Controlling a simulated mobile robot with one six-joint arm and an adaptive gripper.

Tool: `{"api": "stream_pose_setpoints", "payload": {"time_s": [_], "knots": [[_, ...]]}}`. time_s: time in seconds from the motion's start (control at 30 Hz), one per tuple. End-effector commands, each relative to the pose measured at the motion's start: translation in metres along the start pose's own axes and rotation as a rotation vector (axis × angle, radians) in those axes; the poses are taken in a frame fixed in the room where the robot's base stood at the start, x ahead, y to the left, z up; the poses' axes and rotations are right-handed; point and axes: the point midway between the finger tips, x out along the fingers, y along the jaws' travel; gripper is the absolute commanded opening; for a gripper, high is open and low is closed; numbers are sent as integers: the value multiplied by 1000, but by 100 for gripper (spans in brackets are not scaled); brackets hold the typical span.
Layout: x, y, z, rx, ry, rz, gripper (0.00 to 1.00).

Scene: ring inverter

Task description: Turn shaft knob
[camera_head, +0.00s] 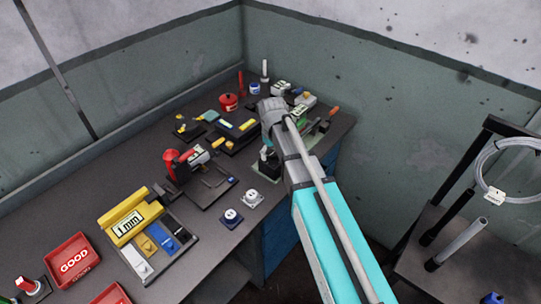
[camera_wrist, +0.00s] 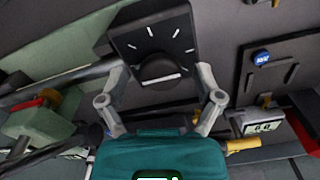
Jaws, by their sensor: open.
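The shaft knob (camera_wrist: 160,70) is a round black dial with a white pointer line. It sits on a dark plate (camera_wrist: 126,42) with several white tick marks, in the upper middle of the wrist view. My gripper (camera_wrist: 161,78) is open, with one finger to the left of the knob and one to the right. Gaps show between the fingers and the knob, and I cannot tell how far off it is in depth. In the head view my gripper (camera_head: 267,160) is at the right part of the bench, partly behind my arm. I cannot make out the knob there.
The dark bench (camera_head: 75,222) carries a red-topped device (camera_head: 172,160), a yellow 1 mm gauge block (camera_head: 128,220), two small button boxes (camera_head: 232,217) and red GOOD tray (camera_head: 73,260). A rack with a cable coil (camera_head: 508,170) stands right. Walls close the back.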

Motion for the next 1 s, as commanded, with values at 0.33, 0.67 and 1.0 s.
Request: {"api": "stream_pose_setpoints", "payload": {"time_s": [0.33,0.67,1.0], "knots": [[1,0,0,0,0,0,84],[1,0,0,0,0,0,23],[1,-2,-1,10,2,-1,2]]}}
